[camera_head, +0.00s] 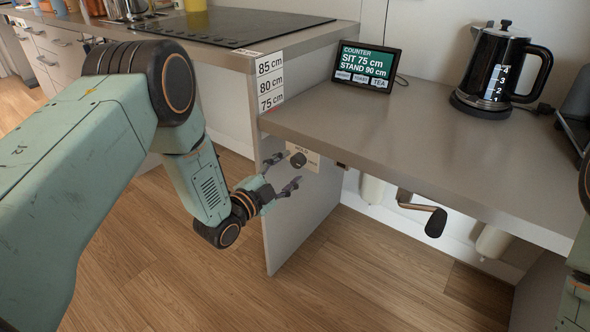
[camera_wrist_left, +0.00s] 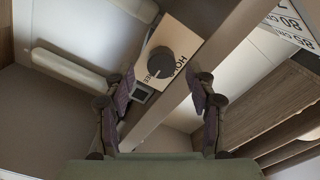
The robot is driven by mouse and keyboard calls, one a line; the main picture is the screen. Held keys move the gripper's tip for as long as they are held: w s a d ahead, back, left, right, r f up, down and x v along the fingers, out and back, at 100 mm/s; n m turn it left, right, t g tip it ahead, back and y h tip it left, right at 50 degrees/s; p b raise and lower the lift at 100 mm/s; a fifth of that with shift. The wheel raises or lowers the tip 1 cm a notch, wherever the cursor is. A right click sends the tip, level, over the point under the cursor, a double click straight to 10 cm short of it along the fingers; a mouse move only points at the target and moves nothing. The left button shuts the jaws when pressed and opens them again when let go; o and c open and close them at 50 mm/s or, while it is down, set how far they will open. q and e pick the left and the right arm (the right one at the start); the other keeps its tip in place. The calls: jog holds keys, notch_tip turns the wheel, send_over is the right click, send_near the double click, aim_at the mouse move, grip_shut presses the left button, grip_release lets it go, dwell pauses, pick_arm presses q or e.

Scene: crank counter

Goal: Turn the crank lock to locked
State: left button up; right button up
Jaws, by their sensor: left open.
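The crank lock is a dark round knob (camera_head: 298,159) on a pale plate (camera_head: 312,161) at the left end of the lower counter. In the left wrist view the knob (camera_wrist_left: 161,64) sits on the plate (camera_wrist_left: 184,38), which has a word like HOLD on one side and FREE on the other. I cannot tell clearly which way the knob points. My left gripper (camera_head: 284,171) is open just in front of the knob. In the left wrist view the knob lies ahead, between the open fingers (camera_wrist_left: 161,80), apparently untouched. My right gripper is not in view.
A crank handle (camera_head: 436,222) hangs under the front edge of the counter (camera_head: 420,140), right of the knob. A display (camera_head: 366,66) and a black kettle (camera_head: 500,70) stand on top. A grey side panel (camera_head: 290,220) is below the knob. The wood floor (camera_head: 350,285) in front is clear.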

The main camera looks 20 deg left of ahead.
aim_at(298, 161)
pick_arm(q)
jog(key=shift+b+x, duration=0.3)
jog(key=shift+x, duration=0.5)
jog(key=shift+w+d, duration=0.2)
jog(key=shift+w, duration=0.35)
jog(key=shift+s+r, duration=0.2)
jog(key=shift+c, duration=1)
jog(key=shift+w+f, duration=0.1)
jog(key=c, duration=0.9)
